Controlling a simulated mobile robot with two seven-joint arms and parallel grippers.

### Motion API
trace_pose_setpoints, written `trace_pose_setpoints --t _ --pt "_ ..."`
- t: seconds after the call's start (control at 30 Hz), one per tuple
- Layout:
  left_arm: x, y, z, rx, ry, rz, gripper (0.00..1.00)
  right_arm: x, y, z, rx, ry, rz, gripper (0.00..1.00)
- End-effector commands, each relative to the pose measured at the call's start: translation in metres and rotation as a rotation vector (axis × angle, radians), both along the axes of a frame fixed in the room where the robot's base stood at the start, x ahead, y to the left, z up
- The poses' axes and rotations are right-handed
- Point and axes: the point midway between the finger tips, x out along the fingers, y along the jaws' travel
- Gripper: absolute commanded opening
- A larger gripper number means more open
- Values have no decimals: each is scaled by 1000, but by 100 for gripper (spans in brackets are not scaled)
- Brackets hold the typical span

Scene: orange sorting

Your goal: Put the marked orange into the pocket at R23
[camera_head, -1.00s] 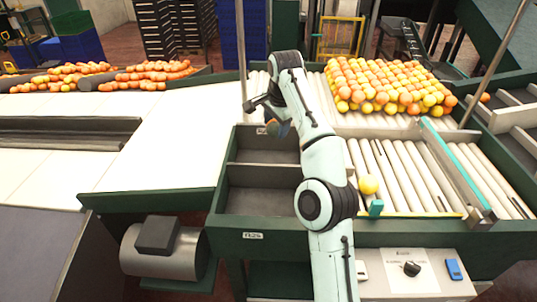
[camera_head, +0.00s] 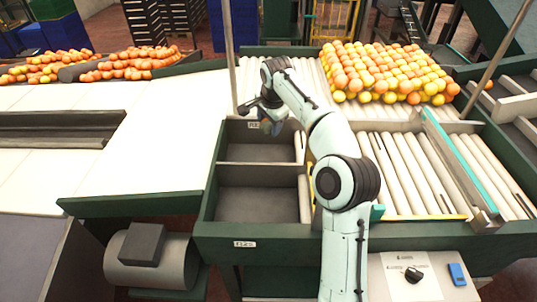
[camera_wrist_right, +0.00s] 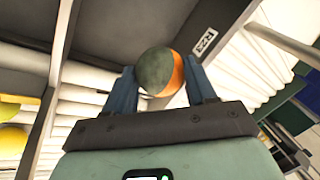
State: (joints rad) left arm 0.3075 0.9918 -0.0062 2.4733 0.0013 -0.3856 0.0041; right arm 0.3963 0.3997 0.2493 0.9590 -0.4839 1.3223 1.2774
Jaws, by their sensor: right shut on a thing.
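The marked orange (camera_wrist_right: 158,72) is orange with a large grey-green patch. In the right wrist view it sits between the two blue fingers of my right gripper (camera_wrist_right: 162,88), which is shut on it. A label reading R23 (camera_wrist_right: 204,42) shows just right of the orange, on the wall of a dark pocket. In the head view my right gripper (camera_head: 266,120) is over the back pocket (camera_head: 236,149), near the label on its far wall. The wrist hides part of the fruit there. I cannot tell its height above the pocket floor. My left gripper is out of view.
A front pocket (camera_head: 255,204), with its own label, adjoins across a divider. Roller lanes (camera_head: 412,175) lie to the right. Many oranges (camera_head: 390,72) are heaped at the back right. A thin upright pole (camera_head: 229,55) stands behind the pockets. The white belt (camera_head: 150,150) at left is clear.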

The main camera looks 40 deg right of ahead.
Motion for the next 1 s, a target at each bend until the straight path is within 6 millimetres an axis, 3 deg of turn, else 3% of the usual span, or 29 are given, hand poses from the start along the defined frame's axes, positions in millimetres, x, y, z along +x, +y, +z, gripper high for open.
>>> trace_pose_setpoints --t 0.1,0.3,0.47,0.77,1.0 --pt "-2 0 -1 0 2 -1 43 -2 -1 -33 1 7 -2 24" --pt "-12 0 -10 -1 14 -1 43 -2 0 -72 1 4 0 24" --pt "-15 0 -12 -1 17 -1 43 -1 0 -82 0 2 0 24" --pt "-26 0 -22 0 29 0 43 -1 -1 -130 0 4 -2 24" --pt "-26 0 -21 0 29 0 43 0 0 -134 0 -1 -1 24"
